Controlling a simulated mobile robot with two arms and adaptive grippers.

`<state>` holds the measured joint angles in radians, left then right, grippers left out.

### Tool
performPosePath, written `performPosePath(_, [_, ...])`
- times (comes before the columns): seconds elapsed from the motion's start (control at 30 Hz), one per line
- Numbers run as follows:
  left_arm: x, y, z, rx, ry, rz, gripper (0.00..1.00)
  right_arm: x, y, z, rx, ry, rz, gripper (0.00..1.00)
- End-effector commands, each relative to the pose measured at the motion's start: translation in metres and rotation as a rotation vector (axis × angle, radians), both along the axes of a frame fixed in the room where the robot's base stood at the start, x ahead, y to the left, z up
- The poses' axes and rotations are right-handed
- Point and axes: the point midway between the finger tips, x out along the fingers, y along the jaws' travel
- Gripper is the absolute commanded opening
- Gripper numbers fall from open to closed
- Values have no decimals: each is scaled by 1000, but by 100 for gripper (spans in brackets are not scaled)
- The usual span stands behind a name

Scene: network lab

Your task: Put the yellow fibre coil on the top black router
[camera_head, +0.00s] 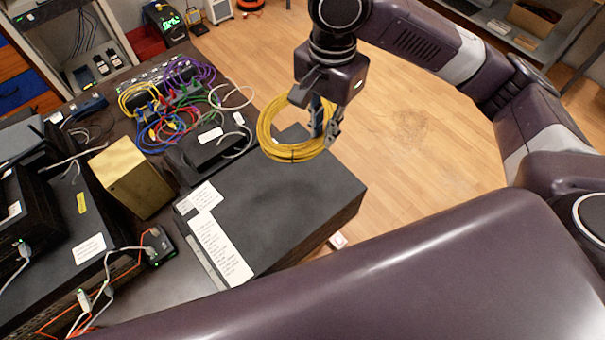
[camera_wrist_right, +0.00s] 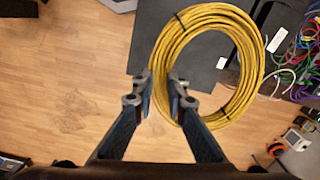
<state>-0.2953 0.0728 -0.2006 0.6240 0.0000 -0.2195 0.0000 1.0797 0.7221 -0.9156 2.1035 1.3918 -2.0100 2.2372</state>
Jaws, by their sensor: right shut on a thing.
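The yellow fibre coil (camera_head: 290,153) is a round, tied bundle hanging from my right gripper (camera_head: 325,128). In the right wrist view the gripper (camera_wrist_right: 160,87) is shut on one side of the coil (camera_wrist_right: 252,75). A large black box with white labels, seemingly the top black router (camera_head: 290,205), lies below the coil on the bench. The coil overlaps its far edge in the head view and seems to be above it; the exact gap cannot be told. The router's dark top (camera_wrist_right: 200,55) also shows behind the coil in the right wrist view. My left gripper is not in view.
A smaller black box (camera_head: 205,150) stands behind the router, near a tangle of coloured cables (camera_head: 170,110). A tan box (camera_head: 130,175) and black devices with cables (camera_head: 70,230) are on the left. Wooden floor (camera_head: 410,140) is open on the right.

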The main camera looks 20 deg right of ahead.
Motion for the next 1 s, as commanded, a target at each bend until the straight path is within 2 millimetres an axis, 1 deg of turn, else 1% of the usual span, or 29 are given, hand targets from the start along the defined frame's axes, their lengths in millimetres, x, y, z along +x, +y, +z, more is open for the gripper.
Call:
performPosePath(0.03, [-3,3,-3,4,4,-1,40,-2,1,-12,1,6,2,0])
performPosePath(0.07, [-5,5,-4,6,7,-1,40,-2,1,-18,1,8,3,0])
performPosePath(0.2, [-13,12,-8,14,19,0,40,-3,1,-57,1,9,0,0])
performPosePath(0.23, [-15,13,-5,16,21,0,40,-2,0,-61,-1,8,-2,0])
performPosePath(0.3, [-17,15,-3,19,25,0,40,-2,-1,-80,-4,6,-1,0])
performPosePath(0.4, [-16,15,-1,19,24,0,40,-3,-1,-106,-4,6,-1,0])
performPosePath(0.5, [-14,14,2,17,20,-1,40,-2,0,-127,-2,5,-2,0])
performPosePath(0.6, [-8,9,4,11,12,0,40,-1,0,-140,-1,2,0,0])
performPosePath(0.73, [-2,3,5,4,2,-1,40,-1,0,-150,-1,1,-1,0])
performPosePath(1.0, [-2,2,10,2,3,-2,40,-1,0,-187,-1,2,-1,0])
